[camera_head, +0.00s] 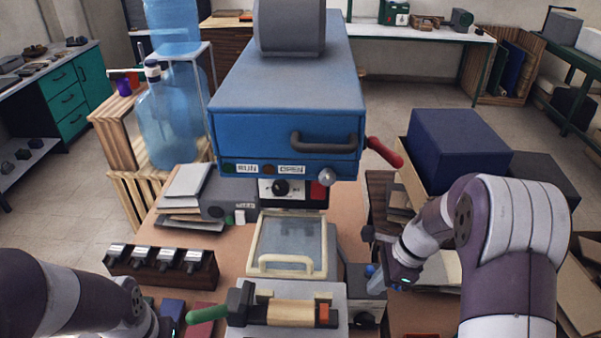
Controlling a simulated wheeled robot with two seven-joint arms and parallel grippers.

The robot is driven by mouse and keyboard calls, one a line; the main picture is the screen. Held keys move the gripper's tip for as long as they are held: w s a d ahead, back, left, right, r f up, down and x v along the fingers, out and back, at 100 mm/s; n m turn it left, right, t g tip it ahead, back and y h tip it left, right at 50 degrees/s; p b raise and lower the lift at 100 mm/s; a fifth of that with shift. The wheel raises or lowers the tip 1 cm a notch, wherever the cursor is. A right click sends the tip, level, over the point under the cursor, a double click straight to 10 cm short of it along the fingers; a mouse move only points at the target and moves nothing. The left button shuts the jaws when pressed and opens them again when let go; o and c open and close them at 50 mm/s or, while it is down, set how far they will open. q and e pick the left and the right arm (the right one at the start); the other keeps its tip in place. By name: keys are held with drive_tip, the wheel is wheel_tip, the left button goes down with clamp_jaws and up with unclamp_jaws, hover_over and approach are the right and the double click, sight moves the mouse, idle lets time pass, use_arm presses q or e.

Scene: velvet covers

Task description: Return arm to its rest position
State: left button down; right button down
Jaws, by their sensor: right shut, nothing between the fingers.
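My right arm (510,235) comes in from the right, purple and white, and bends down to the left. My right gripper (375,262) is shut and empty beside the right side of the blue machine's base. It is small and partly lost against dark parts there. My left arm (75,300) lies low at the left, with its wrist at the bottom edge beside small coloured blocks. The left gripper itself does not show.
A blue machine (285,95) with a dark handle and red lever (385,152) stands mid-bench. A clear-lidded tray (288,245), a clamp with green handle (208,314) and a dark rack (160,265) are in front. A navy box (457,148) stands behind my right arm.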

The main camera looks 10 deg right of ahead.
drive_tip(key=s+a+r+n+h, duration=0.1)
drive_tip(key=s+a+n+h, duration=0.1)
drive_tip(key=n, duration=0.8)
drive_tip(key=s+a+r+n+h, duration=0.2)
drive_tip(key=s+a+n, duration=0.2)
drive_tip(key=s+n, duration=0.3)
drive_tip(key=n, duration=0.3)
drive_tip(key=shift+s+a+n, duration=0.15)
drive_tip(key=shift+s+n, duration=0.05)
drive_tip(key=shift+n, duration=0.2)
idle(1.4)
